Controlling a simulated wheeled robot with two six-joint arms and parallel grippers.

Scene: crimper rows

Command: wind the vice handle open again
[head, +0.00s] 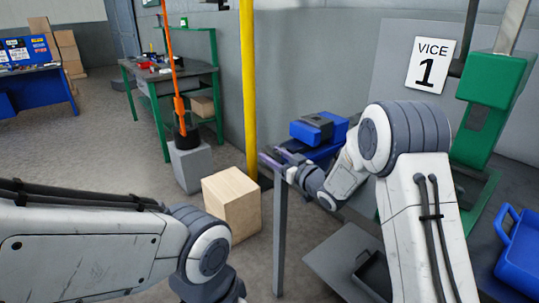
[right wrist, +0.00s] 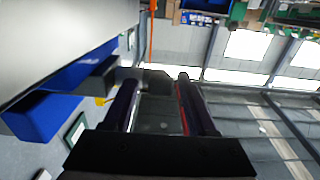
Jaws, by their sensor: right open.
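The blue vice (head: 318,128) stands on the far side of my right arm, below the "VICE 1" sign (head: 431,64). Blue parts that look like the vice (right wrist: 42,117) show at the left of the right wrist view. My right gripper (head: 270,162) is at the vice's left front, apart from the blue body. Its two dark fingers (right wrist: 158,95) are spread. A dark shape shows beyond the fingertips; I cannot tell what it is. I cannot make out the vice handle. My left arm comes in at the lower left; its gripper is out of view.
A yellow post (head: 248,85) and a wooden block (head: 232,207) stand left of the vice. A grey upright post (head: 280,235) stands below my right gripper. A green press (head: 490,95) and a blue tray (head: 519,262) are at the right. Floor shows at the left.

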